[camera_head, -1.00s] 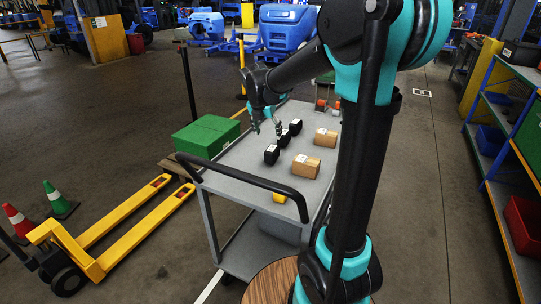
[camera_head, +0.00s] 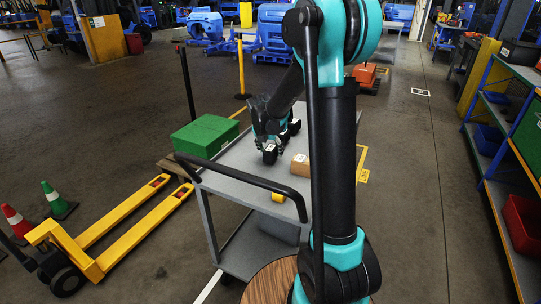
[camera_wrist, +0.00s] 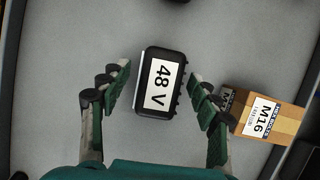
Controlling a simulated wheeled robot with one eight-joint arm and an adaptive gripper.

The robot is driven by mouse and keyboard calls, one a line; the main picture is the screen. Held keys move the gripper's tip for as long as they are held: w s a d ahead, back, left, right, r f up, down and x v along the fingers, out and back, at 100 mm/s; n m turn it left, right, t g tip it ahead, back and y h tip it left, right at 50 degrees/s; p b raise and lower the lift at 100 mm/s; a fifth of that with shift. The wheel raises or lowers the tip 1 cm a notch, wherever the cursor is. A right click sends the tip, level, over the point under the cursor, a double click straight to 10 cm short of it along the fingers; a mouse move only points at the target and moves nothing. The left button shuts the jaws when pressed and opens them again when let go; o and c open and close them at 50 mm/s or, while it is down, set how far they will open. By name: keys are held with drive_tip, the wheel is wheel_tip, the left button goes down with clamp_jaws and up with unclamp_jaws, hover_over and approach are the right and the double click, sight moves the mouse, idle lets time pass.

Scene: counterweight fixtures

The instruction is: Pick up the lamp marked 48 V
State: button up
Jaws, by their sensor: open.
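The lamp marked 48 V (camera_wrist: 160,84) is a small black block with a white label, standing on the grey cart top (camera_head: 225,180). In the wrist view it lies between the two green-padded fingers of my gripper (camera_wrist: 158,92), with a gap visible on each side. My gripper is open and holds nothing. In the head view my gripper (camera_head: 268,138) is just above and behind a black block (camera_head: 270,154) with a white label, partly covering it.
A cardboard box labelled M16 (camera_wrist: 254,112) stands close to the right finger; a box also shows in the head view (camera_head: 301,166). Another black block (camera_head: 294,126) stands farther back. The cart's dark handle (camera_head: 240,180) rises at the near edge.

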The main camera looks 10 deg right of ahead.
drive_tip(key=shift+c, duration=0.6)
clamp_jaws()
